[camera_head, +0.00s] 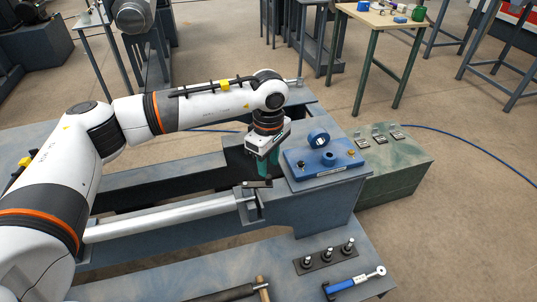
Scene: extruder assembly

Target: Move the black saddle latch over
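My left gripper (266,163) points down near the middle of the head view, with green fingers below a white body. It is just left of the blue plate and above the end of the silver rod. The frame does not show clearly whether its fingers are apart or together. A small dark lever-like part (257,184), which looks like the black saddle latch, lies at the bracket (249,206) on the rod's right end, just below the fingers. I cannot tell whether they touch it. My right gripper is not in view.
The silver rod (160,217) runs left. In front are a dark peg holder (324,260) and a blue tool (352,283).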

